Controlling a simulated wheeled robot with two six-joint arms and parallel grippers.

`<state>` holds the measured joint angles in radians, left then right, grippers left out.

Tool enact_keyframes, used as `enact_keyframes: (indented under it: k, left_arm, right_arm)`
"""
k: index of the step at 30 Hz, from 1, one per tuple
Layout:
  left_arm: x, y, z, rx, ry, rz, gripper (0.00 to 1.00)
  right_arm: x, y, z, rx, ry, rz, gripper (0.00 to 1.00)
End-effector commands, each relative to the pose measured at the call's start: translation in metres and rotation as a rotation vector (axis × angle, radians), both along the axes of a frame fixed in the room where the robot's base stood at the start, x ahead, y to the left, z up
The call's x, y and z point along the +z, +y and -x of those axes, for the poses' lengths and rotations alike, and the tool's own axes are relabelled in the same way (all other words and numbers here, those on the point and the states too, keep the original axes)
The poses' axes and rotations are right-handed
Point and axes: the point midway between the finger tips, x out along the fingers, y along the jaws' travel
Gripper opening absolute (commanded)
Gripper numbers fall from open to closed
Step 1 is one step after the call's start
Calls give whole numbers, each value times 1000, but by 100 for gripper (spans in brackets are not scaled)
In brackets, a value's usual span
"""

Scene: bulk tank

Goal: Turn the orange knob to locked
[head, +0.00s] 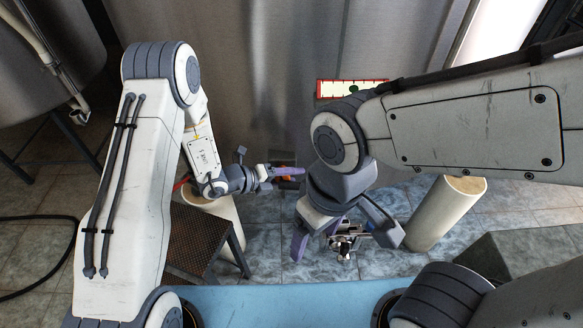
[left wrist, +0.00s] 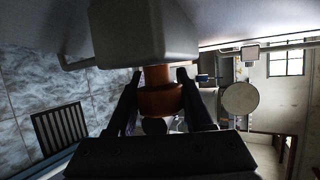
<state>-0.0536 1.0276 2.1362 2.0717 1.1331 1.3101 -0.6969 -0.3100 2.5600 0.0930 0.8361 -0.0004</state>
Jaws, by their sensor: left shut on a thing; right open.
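The orange knob (left wrist: 160,99) shows in the left wrist view, on a short stem under a grey housing (left wrist: 145,35). My left gripper (left wrist: 158,112) has a finger on each side of the knob and is shut on it. In the head view my left gripper (head: 285,172) reaches toward the tank's front, and only a small orange part of the knob (head: 284,178) shows beside its fingers. Any lock marking on the knob is hidden. My right gripper (head: 348,238) is open, low and to the right in the head view, apart from the knob.
The large metal tank (head: 240,60) fills the back. A red-edged white panel with a green mark (head: 352,88) is on its front. A cream cylinder (head: 445,212) stands at right, and a dark stool (head: 205,240) stands on the tiled floor at left.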

Motion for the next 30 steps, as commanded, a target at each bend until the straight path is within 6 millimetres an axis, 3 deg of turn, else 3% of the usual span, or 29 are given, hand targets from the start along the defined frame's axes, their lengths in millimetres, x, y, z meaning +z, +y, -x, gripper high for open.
enact_keyframes:
  k: [3, 12, 30]
  left_arm:
    - [2, 0, 1, -5, -2, -86, 0]
    - [-3, 2, 0, -3, -4, -242, 0]
    - [-6, 4, 0, -3, -2, -298, 0]
  right_arm:
    - [11, 0, 0, 0, 0, 0, 80]
    - [17, 0, 0, 0, 0, 0, 80]
    - [18, 0, 0, 0, 0, 0, 80]
